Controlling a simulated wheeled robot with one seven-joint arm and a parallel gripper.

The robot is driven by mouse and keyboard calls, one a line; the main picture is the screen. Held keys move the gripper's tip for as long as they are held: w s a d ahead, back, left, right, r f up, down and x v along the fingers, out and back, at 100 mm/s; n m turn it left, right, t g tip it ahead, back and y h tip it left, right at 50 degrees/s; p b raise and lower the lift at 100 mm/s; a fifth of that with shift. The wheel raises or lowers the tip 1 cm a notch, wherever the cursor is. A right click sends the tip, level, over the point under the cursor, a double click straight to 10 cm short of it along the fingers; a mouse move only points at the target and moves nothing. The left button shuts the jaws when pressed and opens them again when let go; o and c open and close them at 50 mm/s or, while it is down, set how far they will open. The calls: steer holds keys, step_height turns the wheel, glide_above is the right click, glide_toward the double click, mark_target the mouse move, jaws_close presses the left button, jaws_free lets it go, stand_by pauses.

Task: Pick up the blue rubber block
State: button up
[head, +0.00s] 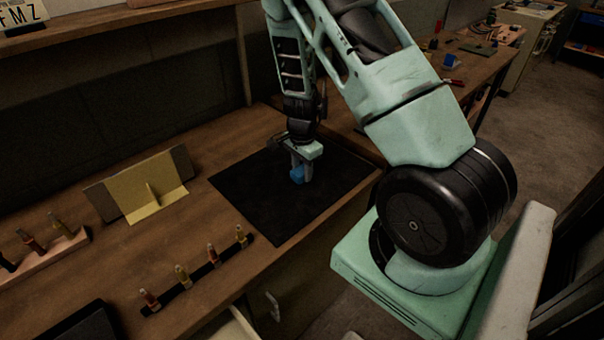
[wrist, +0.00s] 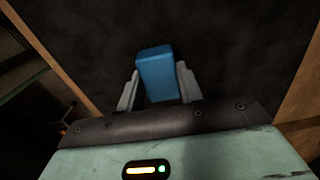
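The blue rubber block (wrist: 157,77) is between the two grey fingers of my gripper (wrist: 158,88) in the wrist view. The fingertips appear to press against its two sides, and its far end sticks out past them. In the head view my gripper (head: 301,170) points down over the black mat (head: 259,205), with the blue block (head: 297,174) at its fingertips, partly hidden by a finger. I cannot tell whether the block touches the mat or is slightly above it.
A yellow angled bracket (head: 150,190) stands left of the mat. A dark strip with several upright pegs (head: 183,274) lies in front of it, and another peg rack (head: 35,258) is at the far left. A dark tray (head: 78,325) is at the front left. The mat around my gripper is clear.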

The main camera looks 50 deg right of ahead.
mark_target(302, 169)
step_height(302, 169, up, 10)
stand_by(0.7)
steer(key=shift+o, duration=0.6)
